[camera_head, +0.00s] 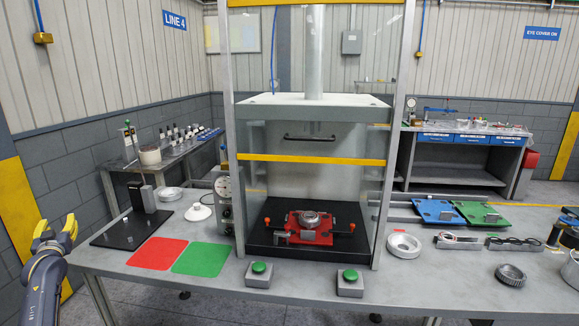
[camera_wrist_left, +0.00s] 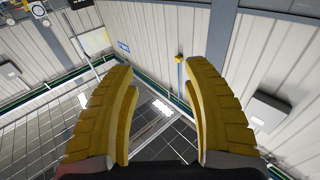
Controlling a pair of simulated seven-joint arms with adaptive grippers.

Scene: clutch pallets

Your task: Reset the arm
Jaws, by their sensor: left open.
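My left gripper (camera_head: 57,229) is at the far left of the head view, beside the left end of the workbench (camera_head: 200,277). Its yellow fingers point up and are spread apart. In the left wrist view the left gripper (camera_wrist_left: 156,72) is open, with nothing between the fingers. My right gripper cannot be made out in either view.
A press frame (camera_head: 240,130) stands mid-bench, with a red pallet (camera_head: 321,238) and metal part inside. Red (camera_head: 157,253) and green (camera_head: 203,259) mats lie left of it. Blue (camera_head: 437,211) and green (camera_head: 480,214) pallets lie right. A black stand (camera_head: 130,230) is nearest my left gripper.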

